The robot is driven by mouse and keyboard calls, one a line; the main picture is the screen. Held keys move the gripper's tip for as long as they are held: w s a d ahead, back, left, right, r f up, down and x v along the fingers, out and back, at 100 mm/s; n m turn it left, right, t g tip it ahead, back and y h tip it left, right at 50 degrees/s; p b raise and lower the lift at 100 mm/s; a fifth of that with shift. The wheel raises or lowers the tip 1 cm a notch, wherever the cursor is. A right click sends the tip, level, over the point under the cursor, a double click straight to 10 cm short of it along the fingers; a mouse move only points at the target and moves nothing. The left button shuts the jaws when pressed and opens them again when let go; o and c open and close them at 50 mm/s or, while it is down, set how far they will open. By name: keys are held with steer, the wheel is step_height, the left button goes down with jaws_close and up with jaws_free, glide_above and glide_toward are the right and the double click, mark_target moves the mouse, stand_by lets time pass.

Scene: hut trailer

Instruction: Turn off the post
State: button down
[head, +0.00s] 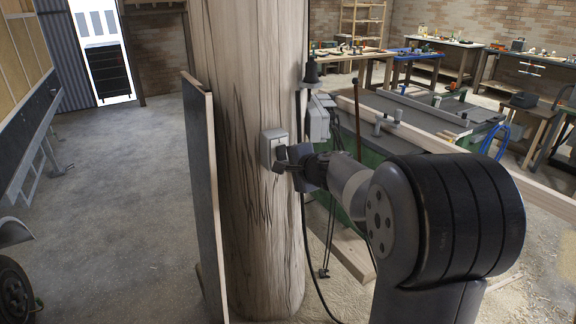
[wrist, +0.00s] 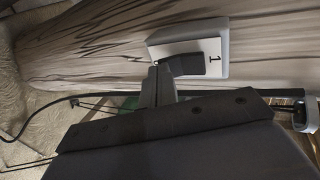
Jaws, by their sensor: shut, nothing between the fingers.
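A thick, pale wooden post (head: 245,80) stands upright in the head view. A small light-grey switch box (head: 269,148) is mounted on its side. In the wrist view the switch box (wrist: 216,50) shows a white face marked "1", with the post's grain (wrist: 90,45) around it. My gripper (head: 282,163) is shut and empty, right at the front of the box.
A dark panel with a wooden edge (head: 207,190) stands just left of the post. Grey boxes (head: 317,117) and a hanging black cable (head: 304,235) are to the right. Beyond is a large green-sided machine table (head: 430,115). Open concrete floor (head: 120,190) lies left.

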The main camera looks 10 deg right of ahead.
steer(key=b, duration=0.4)
steer(key=shift+w+f+t, duration=0.2)
steer(key=shift+w+t, duration=0.1)
steer(key=shift+t, duration=0.1)
steer(key=shift+r, duration=0.1)
steer(key=shift+r+p, duration=0.65)
steer(key=shift+r, duration=0.1)
steer(key=shift+f, duration=0.1)
